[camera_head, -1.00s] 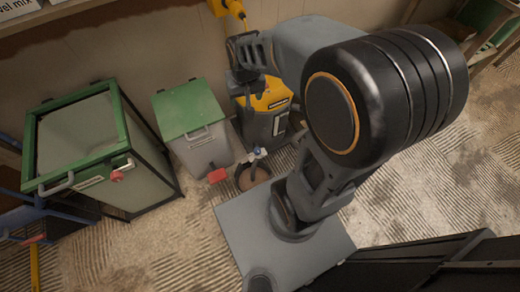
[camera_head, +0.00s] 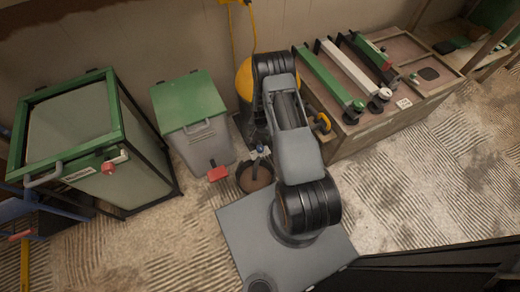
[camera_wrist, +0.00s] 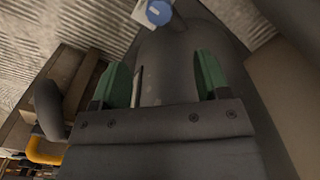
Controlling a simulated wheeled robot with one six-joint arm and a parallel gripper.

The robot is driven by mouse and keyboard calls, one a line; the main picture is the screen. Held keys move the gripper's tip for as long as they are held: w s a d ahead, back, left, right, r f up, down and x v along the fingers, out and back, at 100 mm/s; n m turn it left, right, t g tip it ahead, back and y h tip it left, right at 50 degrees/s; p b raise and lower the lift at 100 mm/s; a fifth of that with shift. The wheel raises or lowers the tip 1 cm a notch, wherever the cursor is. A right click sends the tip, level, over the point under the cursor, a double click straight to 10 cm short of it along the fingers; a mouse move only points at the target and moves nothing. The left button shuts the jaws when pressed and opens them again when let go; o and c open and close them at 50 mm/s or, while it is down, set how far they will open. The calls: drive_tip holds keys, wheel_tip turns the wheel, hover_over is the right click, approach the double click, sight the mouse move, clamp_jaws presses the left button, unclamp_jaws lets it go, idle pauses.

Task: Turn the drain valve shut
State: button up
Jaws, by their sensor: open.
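A grey bin (camera_head: 200,145) with a green lid stands at the wall, left of my arm. A red handle-like part (camera_head: 217,173) sticks out low at its front. A larger green-framed tank (camera_head: 150,150) on the left has a red knob (camera_head: 108,167) on its front top edge. I cannot tell for certain which of these is the drain valve. My gripper (camera_wrist: 163,78) shows in the wrist view with its two green fingers apart and nothing held between them. In the head view the gripper is hidden behind my folded arm. A blue round cap (camera_wrist: 158,12) lies beyond the fingers.
A dark bucket (camera_head: 242,185) with brown contents stands beside the grey bin, with a blue-topped item in it. A yellow machine (camera_head: 243,80) is partly behind my arm. A wooden bench (camera_head: 350,145) with long tools stands right.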

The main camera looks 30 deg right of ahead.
sight(260, 148)
wheel_tip(260, 148, down, 14)
drive_tip(key=b, duration=0.4)
drive_tip(key=shift+c, duration=0.3)
drive_tip(key=c, duration=0.9)
drive_tip(key=shift+b, duration=0.3)
